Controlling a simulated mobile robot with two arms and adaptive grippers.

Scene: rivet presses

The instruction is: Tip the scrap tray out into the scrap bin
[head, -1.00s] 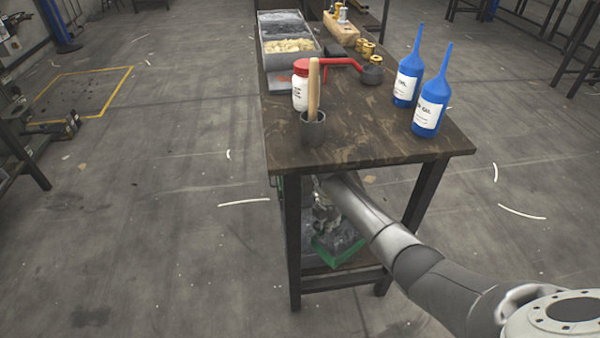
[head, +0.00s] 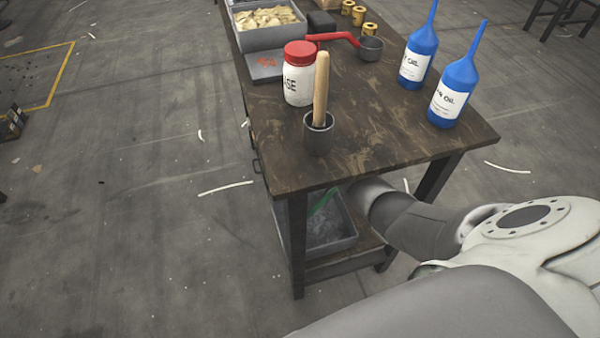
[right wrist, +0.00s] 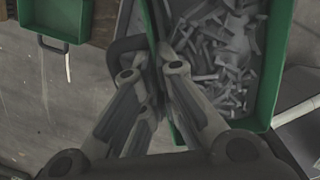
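In the right wrist view, a green-walled scrap tray (right wrist: 274,60) holds many pale grey metal offcuts. There a green edge shows above a grey open box (head: 330,243) on the lower shelf; I cannot tell whether that box is the scrap bin. My left gripper is not in view.
The workbench (head: 400,155) holds a grey cup (head: 318,138) with a wooden handle, a red-lidded jar (head: 298,85), two blue oil bottles (head: 452,95) and a tray of shavings (head: 268,38). Another green tray (right wrist: 55,22) shows at left.

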